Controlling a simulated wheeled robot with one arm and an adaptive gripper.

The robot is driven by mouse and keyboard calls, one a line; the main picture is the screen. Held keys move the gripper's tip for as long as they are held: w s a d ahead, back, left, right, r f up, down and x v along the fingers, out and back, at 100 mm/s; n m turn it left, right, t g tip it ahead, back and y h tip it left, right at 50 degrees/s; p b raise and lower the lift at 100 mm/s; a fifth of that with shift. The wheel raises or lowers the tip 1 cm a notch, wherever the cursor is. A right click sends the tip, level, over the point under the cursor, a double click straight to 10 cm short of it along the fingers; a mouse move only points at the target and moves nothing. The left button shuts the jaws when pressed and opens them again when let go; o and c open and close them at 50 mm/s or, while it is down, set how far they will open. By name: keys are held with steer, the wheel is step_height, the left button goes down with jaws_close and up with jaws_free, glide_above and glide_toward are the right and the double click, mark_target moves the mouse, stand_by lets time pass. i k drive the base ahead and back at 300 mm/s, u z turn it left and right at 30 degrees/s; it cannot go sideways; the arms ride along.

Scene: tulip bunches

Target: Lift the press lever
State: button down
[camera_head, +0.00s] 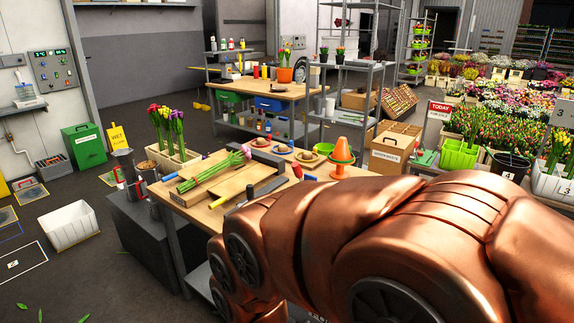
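A wooden workbench (345,197) stands in the middle. On it lies a wooden tray-like frame (222,183) with a bunch of pink-purple tulips (217,172) lying across it, stems to the left. A dark grey bar (268,158) runs along the frame's back right side, and a red-ended piece (297,171) is at its near end. I cannot tell for certain which part is the press lever. My copper-coloured arm fills the lower right and covers the bench's near right part. My gripper is not in view.
A white crate (70,226) and a green box (83,148) stand on the floor. Flower displays fill the right background.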

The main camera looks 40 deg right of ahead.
mark_target(297, 169)
steer(key=z, duration=0.1)
steer(key=k, duration=0.45)
steer(key=u, duration=0.85)
steer(key=i, duration=0.7)
steer(key=z, duration=0.45)
